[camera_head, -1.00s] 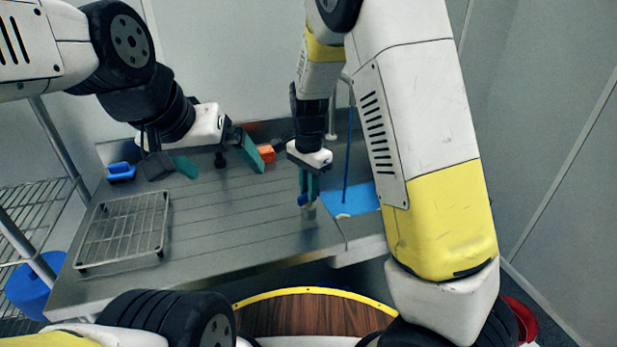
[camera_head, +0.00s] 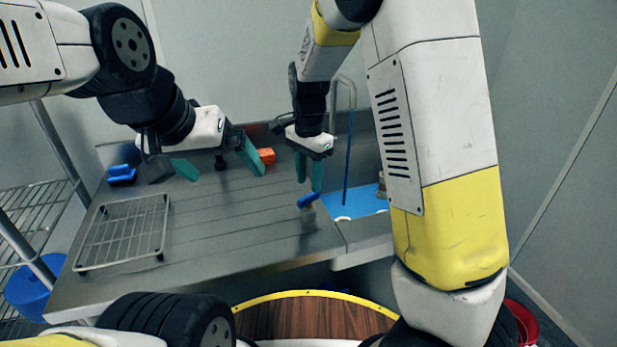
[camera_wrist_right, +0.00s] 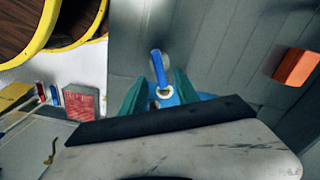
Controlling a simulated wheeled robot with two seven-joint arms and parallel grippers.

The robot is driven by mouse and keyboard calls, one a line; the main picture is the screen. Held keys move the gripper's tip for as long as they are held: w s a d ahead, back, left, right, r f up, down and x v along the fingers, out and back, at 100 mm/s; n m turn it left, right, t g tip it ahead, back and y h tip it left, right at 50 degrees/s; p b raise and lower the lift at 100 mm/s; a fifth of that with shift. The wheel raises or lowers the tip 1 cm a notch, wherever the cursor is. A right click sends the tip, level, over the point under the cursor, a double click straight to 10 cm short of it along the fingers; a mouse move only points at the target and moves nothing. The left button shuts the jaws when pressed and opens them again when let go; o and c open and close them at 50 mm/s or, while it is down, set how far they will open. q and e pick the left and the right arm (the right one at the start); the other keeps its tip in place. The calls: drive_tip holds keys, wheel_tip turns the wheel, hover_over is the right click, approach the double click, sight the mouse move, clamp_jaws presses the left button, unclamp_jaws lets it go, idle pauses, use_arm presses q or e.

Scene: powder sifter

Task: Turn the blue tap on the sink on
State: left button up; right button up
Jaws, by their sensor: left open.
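The blue tap handle (camera_head: 307,200) sits on a short metal post at the front of the steel counter, left of the blue sink basin (camera_head: 368,202). My right gripper (camera_head: 309,186) points down just above the handle, with its green fingers apart. In the right wrist view the blue handle (camera_wrist_right: 158,66) shows at and beyond the open fingertips (camera_wrist_right: 160,82), with a round metal end near them. Whether a finger touches the handle I cannot tell. My left gripper (camera_head: 218,165) is open and empty above the back left of the counter.
A wire rack (camera_head: 125,232) lies on the counter's left. A blue object (camera_head: 121,174) and an orange block (camera_head: 266,156) sit toward the back. A thin blue rod (camera_head: 348,160) and a metal pipe (camera_head: 345,80) stand by the basin. The middle counter is clear.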

sight(309, 195)
drive_tip(key=shift+r, duration=1.65)
